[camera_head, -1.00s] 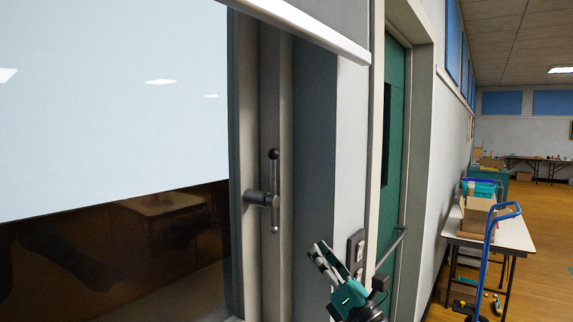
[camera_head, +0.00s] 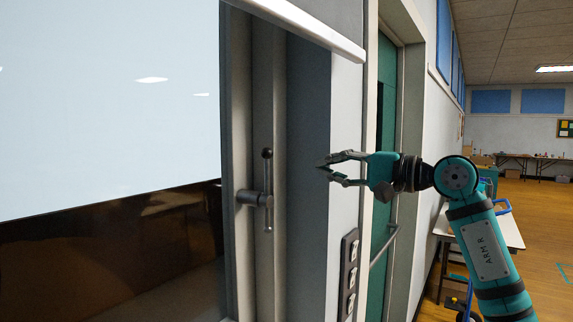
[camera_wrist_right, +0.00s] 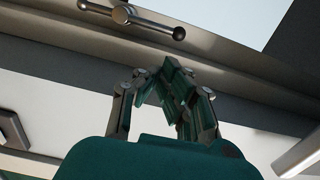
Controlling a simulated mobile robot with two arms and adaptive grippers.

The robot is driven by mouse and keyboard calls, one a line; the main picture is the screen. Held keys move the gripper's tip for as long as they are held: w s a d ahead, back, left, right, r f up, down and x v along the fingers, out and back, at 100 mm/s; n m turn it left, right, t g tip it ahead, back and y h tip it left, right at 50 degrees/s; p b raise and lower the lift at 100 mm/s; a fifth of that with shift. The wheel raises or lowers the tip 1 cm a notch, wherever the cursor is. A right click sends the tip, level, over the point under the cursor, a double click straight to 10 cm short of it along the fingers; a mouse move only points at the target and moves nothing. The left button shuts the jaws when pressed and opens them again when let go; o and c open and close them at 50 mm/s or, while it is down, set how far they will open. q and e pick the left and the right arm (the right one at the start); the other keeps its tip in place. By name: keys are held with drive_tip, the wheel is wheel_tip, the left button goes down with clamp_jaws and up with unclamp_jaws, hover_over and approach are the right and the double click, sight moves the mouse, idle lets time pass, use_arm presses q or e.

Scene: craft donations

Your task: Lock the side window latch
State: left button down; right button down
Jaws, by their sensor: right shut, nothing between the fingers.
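The window latch (camera_head: 267,190) is a metal lever with a dark ball at its upper end, standing vertical on a round stub on the window frame (camera_head: 243,130). It also shows at the top of the right wrist view (camera_wrist_right: 133,16), ahead of the fingers and apart from them. My right gripper (camera_head: 322,165) is to the right of the latch at about its height, pointing left at it, with a clear gap between. Its fingertips meet and hold nothing. My left gripper is not in view.
A white rail (camera_head: 300,28) runs above the latch. A panel of switches (camera_head: 349,272) is on the wall below my right gripper. A green door (camera_head: 386,110) with a bar handle stands right of it. A white table (camera_head: 508,228) is farther back on the right.

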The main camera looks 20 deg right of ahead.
drive_tip(key=shift+w+a, duration=0.1)
drive_tip(key=p, duration=0.5)
hover_over(267, 191)
drive_tip(key=d, duration=0.4)
drive_tip(key=shift+w+d, duration=0.2)
drive_tip(key=shift+w, duration=0.25)
drive_tip(key=shift+s+a+r+n, duration=0.1)
drive_tip(key=shift+s+a+n, duration=0.1)
drive_tip(key=shift+n, duration=0.1)
